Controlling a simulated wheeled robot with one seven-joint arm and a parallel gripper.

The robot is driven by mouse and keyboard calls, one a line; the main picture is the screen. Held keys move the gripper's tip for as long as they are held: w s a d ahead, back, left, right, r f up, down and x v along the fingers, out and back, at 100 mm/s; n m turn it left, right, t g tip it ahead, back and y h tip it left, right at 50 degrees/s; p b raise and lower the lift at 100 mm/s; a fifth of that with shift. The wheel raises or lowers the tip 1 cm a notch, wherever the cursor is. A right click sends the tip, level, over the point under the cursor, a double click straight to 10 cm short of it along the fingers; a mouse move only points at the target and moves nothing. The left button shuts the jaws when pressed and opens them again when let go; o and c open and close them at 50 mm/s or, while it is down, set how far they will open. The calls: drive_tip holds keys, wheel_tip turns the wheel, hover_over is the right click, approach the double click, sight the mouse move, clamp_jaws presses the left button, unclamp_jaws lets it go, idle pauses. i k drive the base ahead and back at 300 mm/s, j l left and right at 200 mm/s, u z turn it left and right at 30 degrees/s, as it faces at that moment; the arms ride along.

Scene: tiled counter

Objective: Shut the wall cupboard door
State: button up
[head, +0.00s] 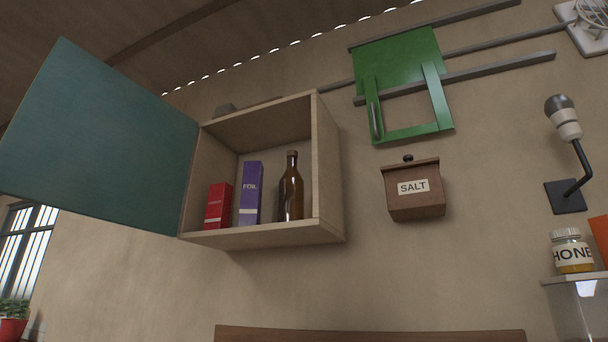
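The wall cupboard (328,165) is a light wooden box on the wall, left of the picture's middle, seen from below. Its teal door (100,140) is hinged on the cupboard's left side and stands wide open, swung out to the left. Inside the cupboard stand a red box (217,206), a purple box marked FOIL (250,193) and a brown bottle (291,190). My gripper is not in view.
Right of the cupboard hang a green sliding panel (400,55) on grey rails and a wooden SALT box (415,195). A wall lamp (567,130) and a honey jar (571,252) are at the far right. A barred window (22,250) and potted plant (13,315) are lower left.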

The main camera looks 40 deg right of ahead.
sight(85, 139)
drive_tip(key=z, duration=1.65)
drive_tip(key=k+z, duration=0.1)
drive_tip(key=i, duration=0.55)
drive_tip(key=j, duration=1.2)
drive_tip(key=i+j+u, duration=0.1)
drive_tip(key=j, duration=2.25)
drive_tip(key=i, duration=0.05)
